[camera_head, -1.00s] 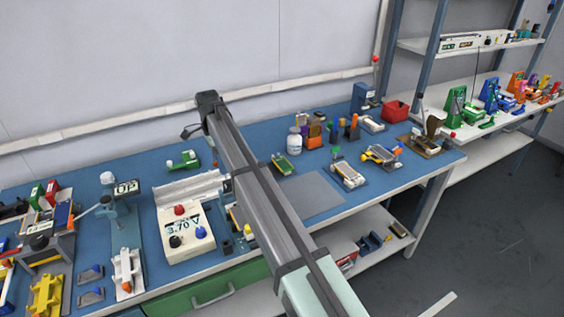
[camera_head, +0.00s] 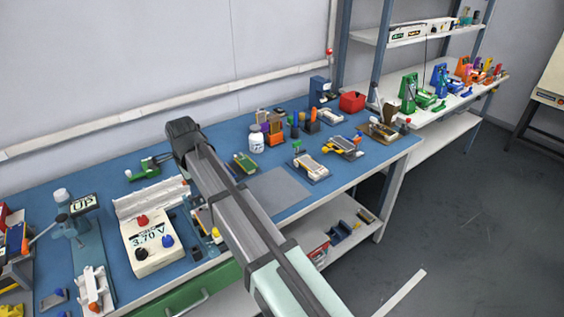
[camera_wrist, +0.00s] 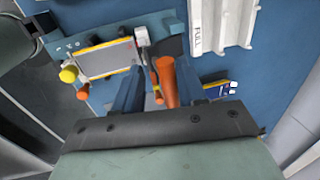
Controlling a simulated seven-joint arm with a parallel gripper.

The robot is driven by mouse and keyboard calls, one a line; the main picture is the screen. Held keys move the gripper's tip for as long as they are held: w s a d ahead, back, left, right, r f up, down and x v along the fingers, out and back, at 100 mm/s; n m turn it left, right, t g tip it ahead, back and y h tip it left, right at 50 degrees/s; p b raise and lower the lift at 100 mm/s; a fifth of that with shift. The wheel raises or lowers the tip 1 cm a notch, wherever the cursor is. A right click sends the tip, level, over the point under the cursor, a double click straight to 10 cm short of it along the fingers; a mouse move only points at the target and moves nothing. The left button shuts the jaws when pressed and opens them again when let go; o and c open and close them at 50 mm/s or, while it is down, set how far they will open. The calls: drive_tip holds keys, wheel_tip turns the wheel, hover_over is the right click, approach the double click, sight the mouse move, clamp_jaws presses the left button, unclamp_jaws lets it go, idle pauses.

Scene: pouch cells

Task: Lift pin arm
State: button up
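The wrist view shows a fixture (camera_wrist: 112,60) with a blue-grey plate and a framed grey panel. A dark lever arm with a light block (camera_wrist: 142,38) at its far end reaches towards me beside the panel. An orange post (camera_wrist: 168,80) stands next to the lever, between my fingers. My gripper (camera_wrist: 160,85) has its two blue fingers apart, one on each side of the lever and post. I cannot tell whether either finger touches them. In the head view, my arm covers most of this fixture (camera_head: 199,246) and hides my gripper.
A white tray marked FULL (camera_wrist: 222,20) lies close right of the fixture. The white meter reading 3.70 V (camera_head: 150,240) stands left of my arm. A grey mat (camera_head: 280,192) right of my arm is clear. Several small devices stand along the blue bench.

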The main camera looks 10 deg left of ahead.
drive_tip(key=shift+s+d+f, duration=0.85)
drive_tip(key=shift+s+d, duration=0.05)
wheel_tip(320, 180, up, 14)
drive_tip(key=s+d, duration=0.2)
drive_tip(key=w+d+f+y, duration=0.1)
drive_tip(key=w+d+f, duration=0.5)
drive_tip(key=w+d, duration=0.2)
drive_tip(key=w+d+f+y, duration=0.1)
drive_tip(key=w+d+f, duration=0.4)
drive_tip(key=w+d, duration=0.4)
drive_tip(key=shift+w+d+f+t+y, duration=0.3)
drive_tip(key=shift+d+f, duration=0.05)
drive_tip(key=shift+d, duration=1.75)
drive_tip(key=shift+o, duration=0.2)
